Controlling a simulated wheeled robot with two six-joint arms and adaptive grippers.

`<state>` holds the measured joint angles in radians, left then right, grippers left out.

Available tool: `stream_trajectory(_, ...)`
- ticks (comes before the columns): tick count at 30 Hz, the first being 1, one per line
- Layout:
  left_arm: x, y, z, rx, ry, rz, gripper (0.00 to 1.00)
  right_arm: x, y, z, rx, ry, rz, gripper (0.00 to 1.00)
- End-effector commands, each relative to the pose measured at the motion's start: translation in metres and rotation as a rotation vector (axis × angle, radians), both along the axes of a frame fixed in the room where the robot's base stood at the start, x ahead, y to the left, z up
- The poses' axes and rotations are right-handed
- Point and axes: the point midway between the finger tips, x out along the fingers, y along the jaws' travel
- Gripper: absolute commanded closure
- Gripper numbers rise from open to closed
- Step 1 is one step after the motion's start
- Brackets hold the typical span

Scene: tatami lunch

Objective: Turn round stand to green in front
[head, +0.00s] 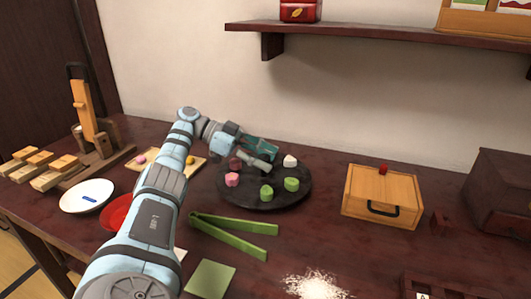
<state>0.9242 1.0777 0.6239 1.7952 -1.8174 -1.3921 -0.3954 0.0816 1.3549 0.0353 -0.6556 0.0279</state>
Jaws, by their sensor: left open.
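The round stand (225,194) is a dark, low disc at the middle of the table. Several small sweets sit around its rim: a white one (290,161) at the back right, a green one (292,184) at the right, another green one (266,193) at the front, a pink one (232,180) at the left and a dark red one (235,163) at the back left. My left gripper (268,158) is open over the back of the stand, between the dark red and white sweets. I cannot tell whether it touches the stand. My right gripper is out of view.
Green tongs (235,238) lie in front of the stand. A wooden box (383,195) stands to the right. A white plate (87,196), a red dish (117,213) and wooden blocks (40,168) are at the left. White powder (316,287) lies at the front. A shelf (390,36) hangs above.

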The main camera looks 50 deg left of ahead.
Motion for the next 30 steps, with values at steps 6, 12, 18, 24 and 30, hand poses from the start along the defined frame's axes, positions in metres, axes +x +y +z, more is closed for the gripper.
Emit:
stream_trajectory(6,0.001,0.0,0.047,-0.001,-0.01,0.001,0.49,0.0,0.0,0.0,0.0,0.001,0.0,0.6)
stream_trajectory(12,0.003,0.0,0.088,-0.002,-0.007,0.0,0.49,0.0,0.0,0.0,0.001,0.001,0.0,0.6)
stream_trajectory(18,0.002,0.0,0.097,-0.001,0.001,0.0,0.49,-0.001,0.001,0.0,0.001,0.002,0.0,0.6)
stream_trajectory(24,0.002,0.0,0.097,-0.001,0.001,0.0,0.49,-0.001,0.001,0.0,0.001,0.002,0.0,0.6)
stream_trajectory(30,0.001,0.002,0.095,0.001,0.004,0.006,0.49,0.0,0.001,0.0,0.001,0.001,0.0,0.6)
